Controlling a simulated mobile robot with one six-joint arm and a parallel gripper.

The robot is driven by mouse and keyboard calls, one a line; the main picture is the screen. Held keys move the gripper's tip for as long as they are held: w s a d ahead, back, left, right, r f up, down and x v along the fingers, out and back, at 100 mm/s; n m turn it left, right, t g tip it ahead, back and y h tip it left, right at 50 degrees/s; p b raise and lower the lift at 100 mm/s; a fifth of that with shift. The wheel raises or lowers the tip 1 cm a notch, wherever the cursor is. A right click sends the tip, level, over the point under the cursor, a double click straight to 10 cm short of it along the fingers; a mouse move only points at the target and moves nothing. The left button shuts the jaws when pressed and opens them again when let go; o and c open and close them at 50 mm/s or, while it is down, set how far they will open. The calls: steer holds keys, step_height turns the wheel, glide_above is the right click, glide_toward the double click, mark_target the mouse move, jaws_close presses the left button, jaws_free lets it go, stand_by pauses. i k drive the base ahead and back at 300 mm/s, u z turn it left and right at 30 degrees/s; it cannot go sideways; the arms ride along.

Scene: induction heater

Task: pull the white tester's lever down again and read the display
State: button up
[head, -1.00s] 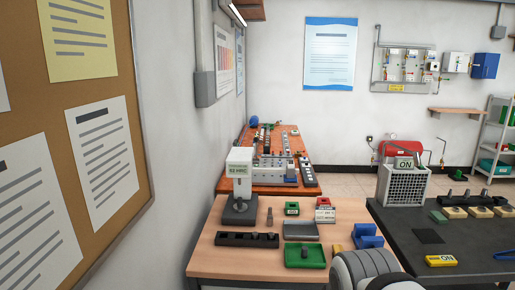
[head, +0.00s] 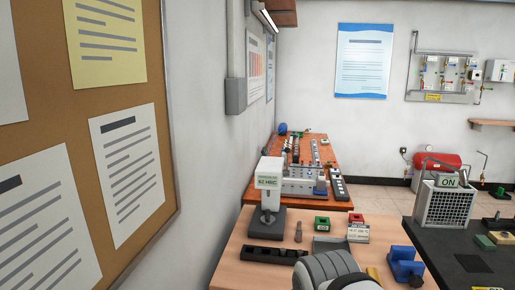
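The white tester (head: 266,195) stands on its dark grey base (head: 267,222) at the back left of the light wooden table (head: 232,262). Its display (head: 268,180) faces me, lit pale green, with small text that looks like "62 HRC". I cannot make out its lever at this size, so its position is unclear. A grey rounded part of my own arm rises at the bottom middle, in front of the table. My gripper is not visible.
A black slotted block (head: 274,256) lies in front of the tester, with a small grey cylinder (head: 298,232) to the right. Green (head: 322,224) and red-and-white (head: 358,230) boxes and a blue block (head: 404,264) stand further right. A corkboard wall (head: 165,150) is close on the left.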

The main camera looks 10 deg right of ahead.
mark_target(285, 172)
steer(key=u, duration=0.1)
steer(key=i, duration=1.6)
steer(key=z, duration=0.85)
